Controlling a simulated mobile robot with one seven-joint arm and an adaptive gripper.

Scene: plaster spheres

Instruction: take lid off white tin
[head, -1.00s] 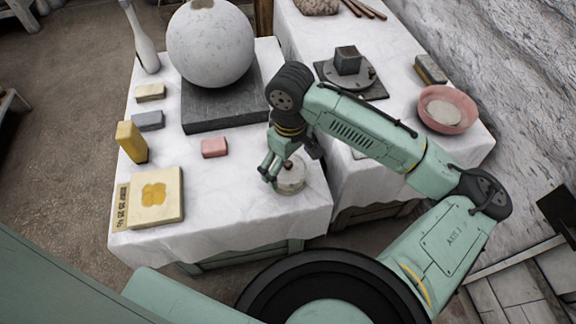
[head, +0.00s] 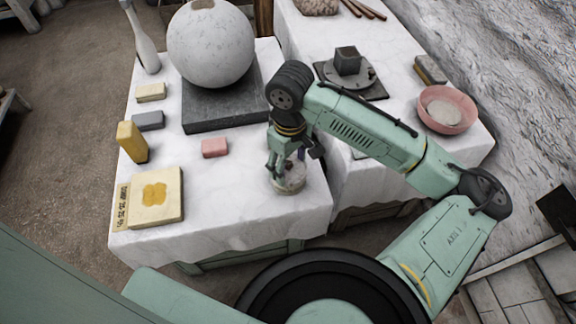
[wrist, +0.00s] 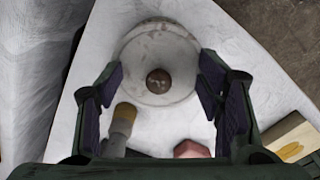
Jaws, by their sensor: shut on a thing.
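The white tin (head: 290,186) is round and stands near the front right corner of the left table. Its pale lid (wrist: 160,50) has a brown round knob (wrist: 159,81), seen from above in the wrist view. My gripper (head: 284,168) is over the tin, pointing down. In the wrist view its two fingers (wrist: 160,85) stand on either side of the lid, with the knob between them. It is shut on the lid by its sides; the exact contact is hard to see. The join between lid and tin is hidden.
A pink block (head: 214,147) lies left of the tin. A square board with a yellow mark (head: 168,190), a yellow block (head: 131,141) and a large plaster sphere (head: 211,45) on a dark slab stand on the same table. A pink bowl (head: 447,109) is on the right table.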

